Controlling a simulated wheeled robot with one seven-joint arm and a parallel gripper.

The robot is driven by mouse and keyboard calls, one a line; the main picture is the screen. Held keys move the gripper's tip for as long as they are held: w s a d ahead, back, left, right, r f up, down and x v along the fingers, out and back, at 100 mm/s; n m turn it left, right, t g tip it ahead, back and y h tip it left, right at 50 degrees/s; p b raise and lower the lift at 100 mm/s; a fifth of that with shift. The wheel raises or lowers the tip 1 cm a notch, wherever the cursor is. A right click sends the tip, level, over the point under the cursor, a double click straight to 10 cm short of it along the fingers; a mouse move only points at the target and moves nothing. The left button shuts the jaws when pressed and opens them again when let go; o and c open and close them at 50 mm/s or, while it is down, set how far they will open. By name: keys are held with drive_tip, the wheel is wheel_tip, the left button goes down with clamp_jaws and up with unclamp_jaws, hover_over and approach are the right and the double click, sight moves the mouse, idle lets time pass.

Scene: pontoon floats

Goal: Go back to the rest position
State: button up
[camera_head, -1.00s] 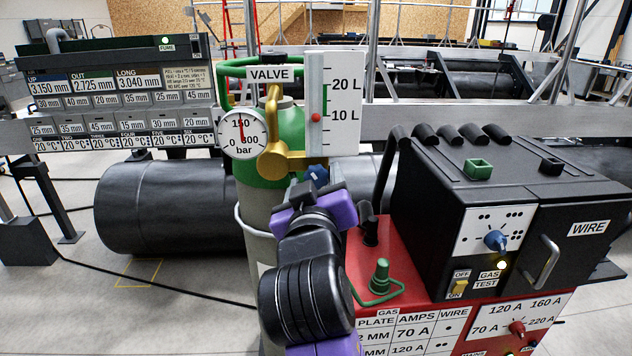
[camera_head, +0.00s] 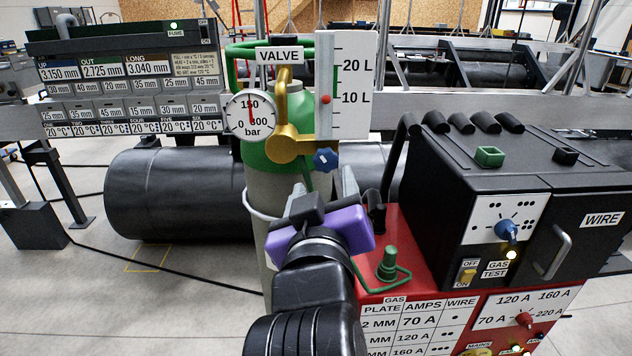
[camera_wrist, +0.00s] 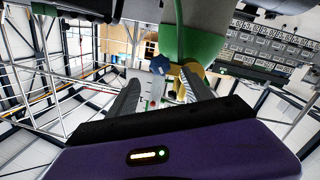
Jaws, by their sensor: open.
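My gripper (camera_head: 325,192) is open and empty, with its two grey fingers pointing up and forward. It sits below and apart from the blue knob (camera_head: 326,159) on the brass regulator (camera_head: 287,140) of the green-topped gas cylinder (camera_head: 262,210). In the wrist view the blue knob (camera_wrist: 159,66) shows beyond the gap between the fingers (camera_wrist: 160,95), and nothing is between them. My purple and black wrist hides part of the cylinder's lower body. The flow gauge (camera_head: 345,70) has its red ball near 10 L.
A red welding cart (camera_head: 400,240) with a black machine (camera_head: 470,170) stands close on the right. Open floor (camera_head: 120,310) lies at the lower left.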

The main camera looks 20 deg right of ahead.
drive_tip(key=a+r+n+t+y, duration=0.3)
drive_tip(key=a+r+t+y, duration=0.1)
drive_tip(key=a, duration=0.1)
drive_tip(key=s+a+f+n+y, duration=0.25)
drive_tip(key=s+f+y, duration=0.4)
drive_tip(key=f, duration=0.55)
drive_tip(key=s+d+f+m+g+h, duration=0.1)
drive_tip(key=s+d+f, duration=0.2)
drive_tip(key=s+f, duration=0.3)
drive_tip(key=s+d+f+m+g+h, duration=0.1)
drive_tip(key=s+d+f, duration=0.3)
drive_tip(key=s, duration=0.9)
drive_tip(key=s+d+f+m+g+h, duration=0.1)
drive_tip(key=s+d+f+m+g, duration=0.2)
drive_tip(key=s+f, duration=0.5)
drive_tip(key=s+d, duration=0.1)
drive_tip(key=s, duration=0.1)
drive_tip(key=shift+s+f, duration=0.25)
drive_tip(key=shift+s, duration=0.05)
drive_tip(key=shift+h, duration=0.25)
idle(0.7)
